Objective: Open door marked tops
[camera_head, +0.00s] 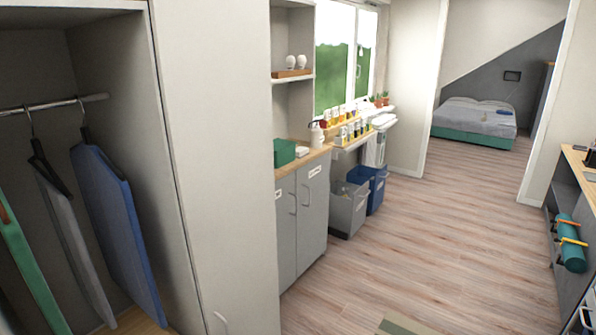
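No door with a readable "tops" mark shows. On the left is an open wardrobe compartment with clothes on hangers under a metal rail (65,105). I cannot tell whether this panel is a separate shut door. Beyond it, a low grey cabinet (302,215) has two shut doors with upright handles. Each door carries a small white label, too small to read. Neither of my grippers is in view.
A grey bin (347,212) and a blue bin (376,188) stand past the cabinet. A shelf unit (575,215) with a rolled teal mat (572,250) lines the right.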

